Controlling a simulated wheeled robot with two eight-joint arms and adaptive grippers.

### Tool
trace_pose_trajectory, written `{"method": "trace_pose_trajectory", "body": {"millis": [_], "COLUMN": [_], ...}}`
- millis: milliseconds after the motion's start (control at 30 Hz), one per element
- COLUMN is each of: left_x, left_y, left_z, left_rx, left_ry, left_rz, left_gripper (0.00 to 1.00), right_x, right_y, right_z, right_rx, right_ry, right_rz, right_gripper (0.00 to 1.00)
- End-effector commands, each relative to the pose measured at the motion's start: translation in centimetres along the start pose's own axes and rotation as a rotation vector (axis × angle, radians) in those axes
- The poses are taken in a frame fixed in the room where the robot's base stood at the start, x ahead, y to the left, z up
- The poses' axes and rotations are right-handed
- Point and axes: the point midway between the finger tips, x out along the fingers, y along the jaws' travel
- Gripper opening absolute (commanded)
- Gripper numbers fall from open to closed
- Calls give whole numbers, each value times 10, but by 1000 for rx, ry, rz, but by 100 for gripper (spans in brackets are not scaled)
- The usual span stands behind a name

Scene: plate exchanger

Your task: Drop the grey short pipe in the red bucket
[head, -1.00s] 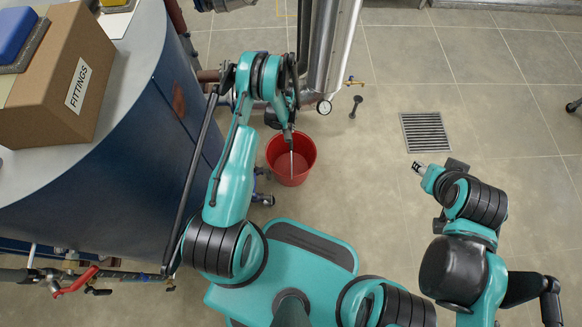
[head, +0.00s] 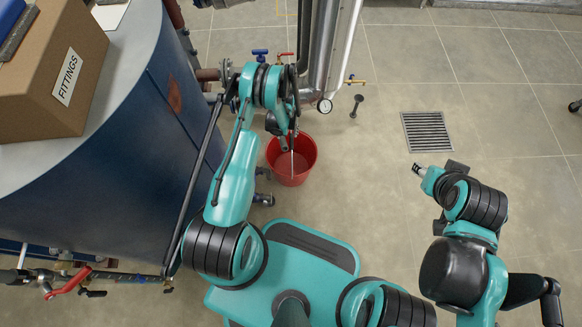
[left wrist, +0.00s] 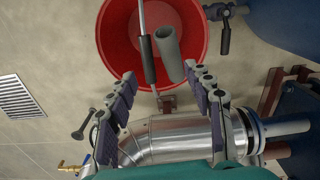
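The red bucket (head: 303,176) stands on the floor below my left gripper, and it also shows in the left wrist view (left wrist: 112,40). In that view the grey short pipe (left wrist: 171,55) appears tilted against the bucket's inside, beyond my fingertips. I cannot tell whether it rests in the bucket or is above it. My left gripper (left wrist: 165,88) has its fingers spread wide with nothing between them; in the head view it (head: 288,140) is over the bucket's back rim. My right gripper (head: 417,169) is far right of the bucket, too small to read.
A rod with a black sleeve (left wrist: 148,58) crosses the bucket in the left wrist view. A blue tank (head: 140,150) carrying a FITTINGS box (head: 40,75) stands left. Floor around the drain (head: 427,131) is clear.

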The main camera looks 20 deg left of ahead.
Motion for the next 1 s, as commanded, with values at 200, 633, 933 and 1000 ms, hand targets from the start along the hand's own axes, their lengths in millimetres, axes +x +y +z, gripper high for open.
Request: {"method": "trace_pose_trajectory", "body": {"millis": [200, 633, 933, 1000], "left_x": [0, -67, -114, -118], "left_y": [0, 0, 0, 0], "left_z": [0, 0, 0, 0], "left_rx": [0, 0, 0, 0], "left_ry": [0, 0, 0, 0], "left_rz": [0, 0, 0, 0], "left_gripper": [52, 52, 52, 52], "right_x": [0, 0, 0, 0], "right_y": [0, 0, 0, 0], "right_z": [0, 0, 0, 0], "right_rx": [0, 0, 0, 0], "right_ry": [0, 0, 0, 0], "right_rz": [0, 0, 0, 0], "right_gripper": [40, 40, 40, 40]}}
